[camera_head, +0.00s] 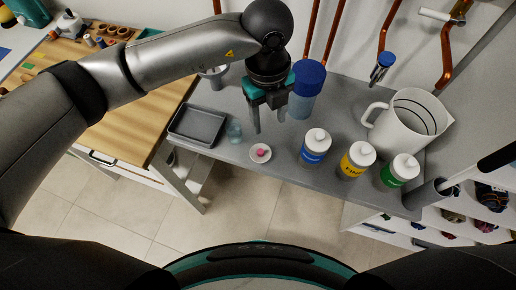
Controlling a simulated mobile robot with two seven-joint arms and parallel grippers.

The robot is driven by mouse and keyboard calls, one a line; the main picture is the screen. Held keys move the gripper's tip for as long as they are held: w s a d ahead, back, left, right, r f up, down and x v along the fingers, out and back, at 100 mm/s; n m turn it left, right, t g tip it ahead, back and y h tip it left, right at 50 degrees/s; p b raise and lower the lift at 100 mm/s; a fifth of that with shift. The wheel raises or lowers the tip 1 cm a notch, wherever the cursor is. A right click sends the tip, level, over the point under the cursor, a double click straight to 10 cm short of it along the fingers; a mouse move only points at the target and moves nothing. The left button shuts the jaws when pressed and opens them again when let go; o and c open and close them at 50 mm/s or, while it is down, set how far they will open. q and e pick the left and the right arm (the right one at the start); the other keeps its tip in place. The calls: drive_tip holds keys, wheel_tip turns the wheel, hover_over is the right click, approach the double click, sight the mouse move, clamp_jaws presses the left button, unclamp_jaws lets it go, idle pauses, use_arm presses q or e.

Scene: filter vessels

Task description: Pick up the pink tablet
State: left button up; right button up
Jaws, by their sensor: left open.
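The pink tablet (261,152) lies in a small white dish (254,158) near the front edge of the grey counter. My left gripper (269,128) points down over the counter, behind the dish. Its two fingers are apart and nothing shows between them. The gripper is clear of the tablet. My right gripper is not in view.
A clear cup (234,130) and a grey tray (197,126) are left of the dish. Blue, yellow (356,160) and green labelled bottles stand to its right. A blue-lidded container (304,90) is behind, and a white pitcher (396,128) is at right.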

use_arm(q)
hover_over(260, 152)
drive_tip(key=shift+y, duration=0.3)
drive_tip(key=f, duration=1)
drive_tip(key=shift+d, duration=0.4)
drive_tip(key=f, duration=0.5)
drive_tip(key=shift+a, duration=0.3)
drive_tip(key=shift+s+f, duration=0.1)
drive_tip(key=shift+f, duration=0.05)
drive_tip(key=shift+a+f, duration=0.15)
clamp_jaws()
